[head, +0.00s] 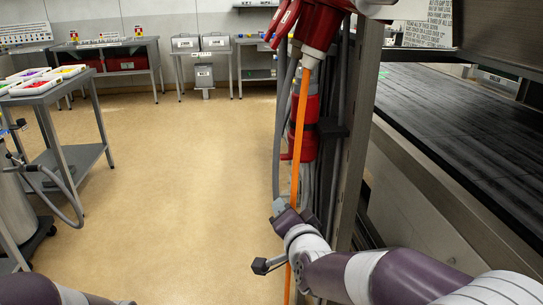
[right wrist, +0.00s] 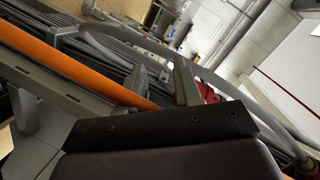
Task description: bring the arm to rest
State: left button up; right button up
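My right arm comes in from the lower right in the head view. Its purple and white wrist ends at my right gripper (head: 279,207), low beside a long orange pole or hose (head: 300,120). In the right wrist view the two grey fingers of the gripper (right wrist: 161,70) stand apart with a gap between them. The orange length (right wrist: 75,68) runs diagonally past the left finger and is hidden behind the dark palm edge; I cannot tell whether it touches. My left arm (head: 45,290) shows only as a purple and white link at the bottom left; its gripper is out of frame.
A red and white fitting (head: 322,25) hangs above the orange length. A metal post (head: 362,120) and a dark slatted bench (head: 455,130) stand close on the right. A grey cart (head: 60,90) stands left. The tan floor (head: 180,190) between is clear.

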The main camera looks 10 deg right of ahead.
jog(key=s+d+f+n+g+h, duration=0.1)
jog(key=s+d+f+n+g, duration=0.4)
jog(key=s+f+g, duration=0.5)
jog(key=s+d+f+n+g+h, duration=0.1)
jog(key=s+d+f+n+g, duration=0.35)
jog(key=s+f, duration=0.65)
notch_tip(320, 180, up, 26)
jog(key=s+p, duration=0.2)
jog(key=p, duration=2.1)
jog(key=shift+r, duration=0.2)
jog(key=shift+t, duration=0.25)
